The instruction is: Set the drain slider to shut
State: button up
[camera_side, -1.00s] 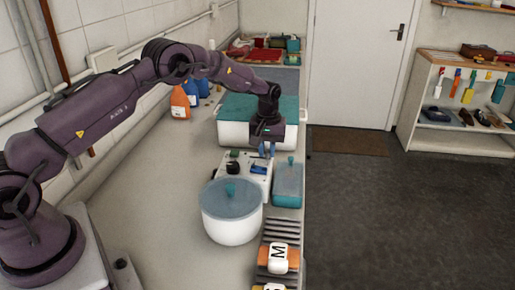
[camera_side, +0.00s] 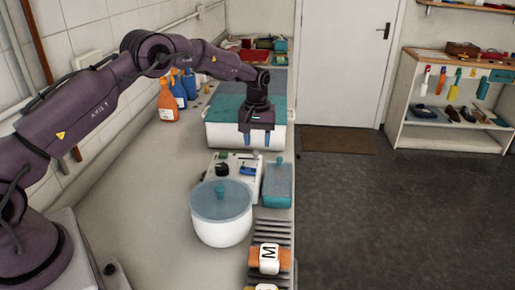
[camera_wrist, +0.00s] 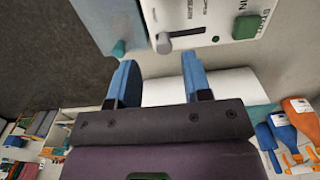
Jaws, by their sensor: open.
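The white control panel (camera_side: 213,186) stands on the counter behind the lidded pot, with a black knob (camera_side: 222,169) and a blue part on top. In the wrist view the panel (camera_wrist: 215,20) shows at the top edge, partly cut off. My gripper (camera_side: 256,145) is open and empty, above and behind the panel in the side view. In the wrist view its two blue fingers (camera_wrist: 159,62) stand apart, with the panel beyond their tips and nothing between them.
A white pot with a blue lid (camera_side: 221,228) stands in front of the panel. A teal lidded box (camera_side: 277,185) is right beside it. A large teal-topped white bin (camera_side: 222,133) stands behind, with spray bottles (camera_side: 168,103) to its left. A green button (camera_wrist: 248,25) is near the handle.

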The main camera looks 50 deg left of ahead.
aim_at(258, 151)
notch_tip(258, 151, up, 9)
dwell(0.3)
jog(key=shift+r, duration=0.1)
jog(key=s+d+r+m+t, duration=0.2)
jog(key=s+d+r+m, duration=0.1)
jog(key=s, duration=0.8)
jog(key=s+d+r+m+t, duration=0.1)
jog(key=s+d+r+m, duration=0.2)
jog(key=s, duration=0.9)
jog(key=s+d+r+m+t, duration=0.2)
jog(key=s+r, duration=0.5)
jog(key=s, duration=0.4)
jog(key=d+m, duration=0.1)
jog(key=d, duration=0.1)
jog(key=shift+s+d+r+t, duration=0.3)
jog(key=shift+s+r, duration=0.1)
